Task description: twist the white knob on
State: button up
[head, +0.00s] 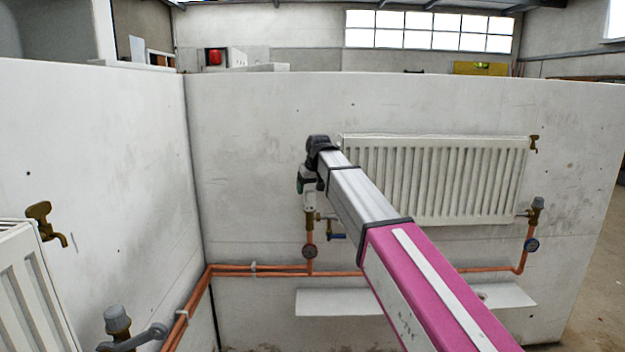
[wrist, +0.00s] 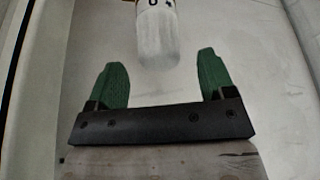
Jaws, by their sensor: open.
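The white knob (head: 310,199) sits on top of the copper and brass valve at the left end of the back radiator. In the wrist view the knob (wrist: 157,40) is a pale upright cylinder with dark marks on its band. My gripper (head: 304,184) is just above the knob in the head view. In the wrist view my gripper (wrist: 162,72) has its two green fingers spread wide and nothing between their pads. The knob's end shows between and above the fingertips, and I see no contact. The knob's top is partly hidden by my gripper in the head view.
The white radiator (head: 430,180) hangs right of the valve, behind my arm. Copper pipes (head: 235,268) run along the wall. A grey-capped valve (head: 537,203) stands at the radiator's right end.

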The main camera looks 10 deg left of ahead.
aim_at(311, 197)
jog(key=shift+x, duration=2.45)
jog(key=shift+c, duration=0.2)
jog(key=c, duration=1)
jog(key=shift+f, duration=0.2)
jog(key=m+h, duration=0.1)
jog(key=m, duration=0.2)
jog(key=m+h, duration=0.1)
jog(key=m, duration=0.1)
jog(key=shift+d+m+t, duration=0.15)
jog(key=shift+m+t, duration=0.25)
jog(key=m+h, duration=0.2)
jog(key=m, duration=0.4)
jog(key=shift+d, duration=0.15)
